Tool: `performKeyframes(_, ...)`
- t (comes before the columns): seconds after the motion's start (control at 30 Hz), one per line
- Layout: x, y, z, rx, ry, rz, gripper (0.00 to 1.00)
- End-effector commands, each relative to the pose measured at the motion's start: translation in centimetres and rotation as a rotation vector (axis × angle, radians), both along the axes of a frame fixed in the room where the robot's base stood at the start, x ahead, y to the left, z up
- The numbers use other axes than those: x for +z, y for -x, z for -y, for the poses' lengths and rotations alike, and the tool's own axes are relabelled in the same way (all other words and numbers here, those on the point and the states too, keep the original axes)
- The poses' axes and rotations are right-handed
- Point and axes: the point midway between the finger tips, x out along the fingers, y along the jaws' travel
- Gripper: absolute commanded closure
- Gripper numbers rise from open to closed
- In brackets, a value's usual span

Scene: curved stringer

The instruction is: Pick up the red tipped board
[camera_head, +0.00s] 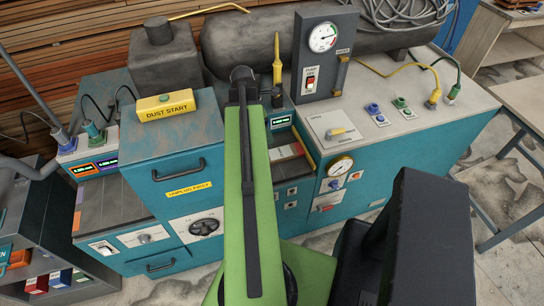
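I cannot pick out the red tipped board with certainty. A narrow slot in the middle of the teal machine (345,185), just right of my green arm, holds a pale strip with a reddish part (297,149). It is small and partly hidden by the arm. A small red and orange edge (77,220) also shows at the left end of the dark infeed bed (110,203). My green arm rises through the middle of the view to a dark joint near the machine's back. I do not see the gripper's fingers.
A teal cabinet with a yellow "DUST START" box (166,106) stands left of my arm. A gauge panel (323,55) rises at the back. Shelves with red, white and blue items (60,279) stand at lower left. A pale bench (525,90) is at right, with open floor before it.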

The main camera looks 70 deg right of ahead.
Motion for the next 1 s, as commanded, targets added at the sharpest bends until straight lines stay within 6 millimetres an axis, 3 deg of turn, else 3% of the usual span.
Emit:
performKeyframes(0.03,-1.5,0.1,0.1,0.000,0.000,0.000,0.11)
performKeyframes(0.2,-5.2,0.7,0.7,0.002,0.000,0.000,0.11)
performKeyframes(0.5,-10.9,1.9,1.7,0.002,0.000,0.000,0.11)
performKeyframes(0.77,-11.3,2.2,1.9,0.003,0.000,0.000,0.11)
performKeyframes(1.0,-15.0,2.6,2.6,0.002,0.000,0.000,0.11)
